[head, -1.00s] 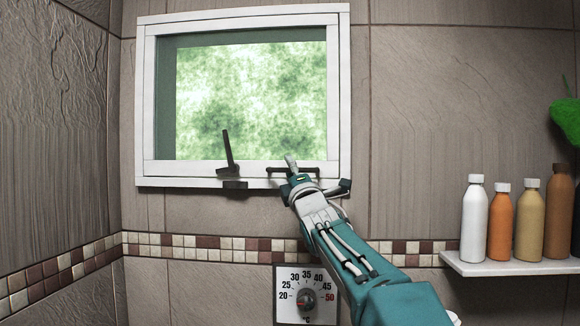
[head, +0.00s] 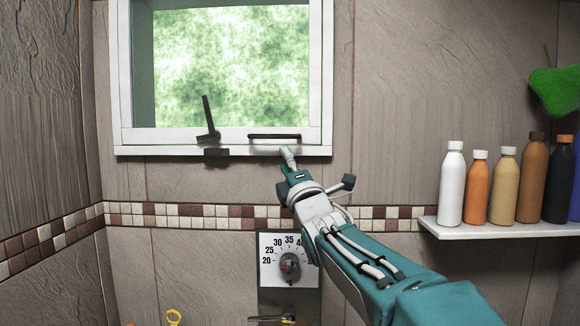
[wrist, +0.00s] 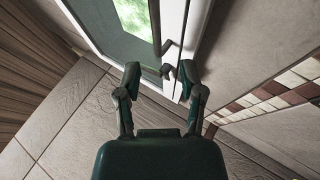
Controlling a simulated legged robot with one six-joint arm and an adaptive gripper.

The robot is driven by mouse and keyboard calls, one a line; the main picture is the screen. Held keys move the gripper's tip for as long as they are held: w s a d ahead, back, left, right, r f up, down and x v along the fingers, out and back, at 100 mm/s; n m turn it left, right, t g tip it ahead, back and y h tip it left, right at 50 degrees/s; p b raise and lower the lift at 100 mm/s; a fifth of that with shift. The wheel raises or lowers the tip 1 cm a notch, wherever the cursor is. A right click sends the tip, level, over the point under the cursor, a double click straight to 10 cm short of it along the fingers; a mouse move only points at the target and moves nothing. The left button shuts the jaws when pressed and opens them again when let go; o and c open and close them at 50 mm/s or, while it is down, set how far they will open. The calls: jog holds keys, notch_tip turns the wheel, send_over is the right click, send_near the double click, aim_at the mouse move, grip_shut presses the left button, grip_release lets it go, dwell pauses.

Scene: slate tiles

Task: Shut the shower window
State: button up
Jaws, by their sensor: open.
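The shower window (head: 122,80) has a white frame and a bright green pane, at the upper left in the head view. A dark lever (head: 208,120) stands nearly upright on its lower rail, above a small dark block (head: 216,152). A dark horizontal bar (head: 274,136) is to their right. I cannot tell how far the window stands open. My gripper (head: 291,158) is just below the bar's right end. In the wrist view my gripper (wrist: 160,74) is open and empty, its fingers apart, with the window frame (wrist: 196,22) and dark fittings beyond them.
A white shelf (head: 490,232) with several bottles is at the right. A green hanging thing (head: 556,90) is above it. A temperature dial (head: 289,262) is on the wall below my gripper. Side wall (head: 40,130) bounds the left.

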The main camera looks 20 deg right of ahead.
jog(key=shift+v, duration=1.2)
jog(key=s+a+f+m+g+h, duration=0.1)
jog(key=s+f+m+g, duration=0.8)
jog(key=s+f, duration=0.6)
jog(key=s+a+f+m+g+h, duration=0.1)
jog(key=s+f+m+g, duration=0.8)
jog(key=f, duration=1.2)
jog(key=s+m+h, duration=0.1)
jog(key=s+m, duration=0.3)
jog(key=s, duration=0.2)
jog(key=shift+s+r, duration=0.15)
